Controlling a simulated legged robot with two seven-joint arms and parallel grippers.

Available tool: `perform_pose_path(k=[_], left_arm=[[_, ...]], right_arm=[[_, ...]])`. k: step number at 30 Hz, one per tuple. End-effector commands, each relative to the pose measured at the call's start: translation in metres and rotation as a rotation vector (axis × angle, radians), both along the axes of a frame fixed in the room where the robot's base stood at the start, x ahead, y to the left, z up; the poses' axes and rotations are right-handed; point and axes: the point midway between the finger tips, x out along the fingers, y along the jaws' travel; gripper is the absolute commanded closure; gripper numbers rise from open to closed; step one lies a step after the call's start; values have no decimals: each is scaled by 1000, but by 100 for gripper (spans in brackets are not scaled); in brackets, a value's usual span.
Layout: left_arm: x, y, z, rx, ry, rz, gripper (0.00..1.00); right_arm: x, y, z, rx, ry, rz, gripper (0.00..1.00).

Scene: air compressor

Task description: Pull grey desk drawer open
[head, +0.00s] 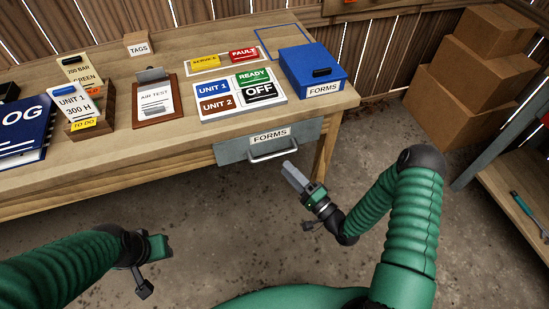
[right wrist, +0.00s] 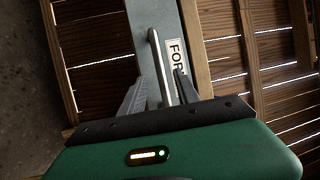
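The grey desk drawer (head: 230,150) sits under the front edge of the wooden desk and looks closed, with a FORMS label and a metal bar handle (head: 273,153). My right gripper (head: 290,168) is just below and right of the handle in the head view. In the right wrist view its two fingers (right wrist: 158,78) are apart, and the handle bar (right wrist: 158,60) shows in the gap between them. I cannot tell whether the fingertips reach past the bar. My left gripper (head: 158,248) is at the lower left, away from the desk; its fingers cannot be made out.
A blue FORMS box (head: 313,65), a sign board (head: 240,93), a clipboard (head: 152,102), a card holder (head: 90,108) and a blue log book (head: 25,130) stand on the desk (head: 180,147). Cardboard boxes (head: 460,85) are at the back right. The floor before the drawer is clear.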

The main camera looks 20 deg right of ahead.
Motion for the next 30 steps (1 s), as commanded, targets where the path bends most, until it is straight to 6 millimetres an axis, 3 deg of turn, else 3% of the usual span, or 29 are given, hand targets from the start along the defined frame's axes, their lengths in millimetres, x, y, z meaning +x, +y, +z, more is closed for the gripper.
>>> perform_pose_path(k=[3, 9, 19, 28, 30], left_arm=[[0, 0, -6, 0, 0, 0, 64], [0, 0, -10, 0, 1, 0, 64], [0, 0, -10, 0, 0, 0, 64], [0, 0, -10, 0, 0, 0, 64], [0, 0, -10, 0, 0, 0, 64]], right_arm=[[27, 12, 4, -1, -3, 2, 62], [57, 25, 10, -1, 0, 1, 62], [63, 28, 12, 1, 1, -1, 62], [63, 28, 12, 0, 2, -1, 100], [63, 28, 12, 0, 2, -1, 100]])
